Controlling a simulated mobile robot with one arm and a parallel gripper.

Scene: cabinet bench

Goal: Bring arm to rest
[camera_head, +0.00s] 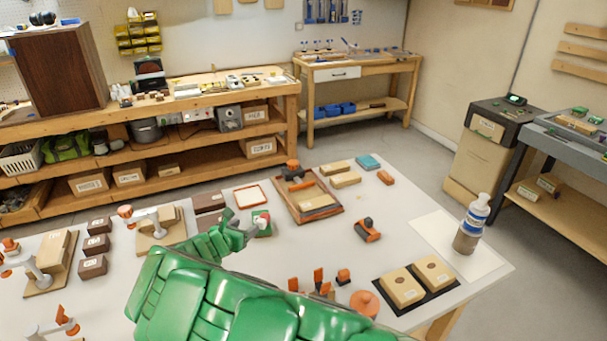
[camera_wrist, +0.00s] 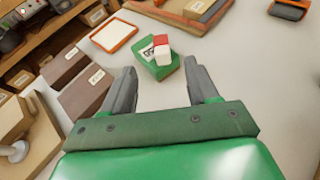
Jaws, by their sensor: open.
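My arm is green and reaches over the white table (camera_head: 330,262) from the bottom of the head view. My gripper (camera_head: 246,224) has two grey fingers. In the wrist view my gripper (camera_wrist: 165,80) is open, with bare table between the fingers. A green block with a red and white piece on it (camera_head: 262,222) sits just beyond the fingertips. It also shows in the wrist view as a green block (camera_wrist: 165,68), apart from both fingers.
A wooden tray (camera_head: 333,208) and an orange-rimmed white tray (camera_head: 265,191) lie beyond. Brown boxes (camera_wrist: 85,95) stand left of the fingers. A bottle (camera_head: 470,228) stands at the right, boxes on a black mat (camera_head: 448,284) near the front. Table between tray and bottle is mostly clear.

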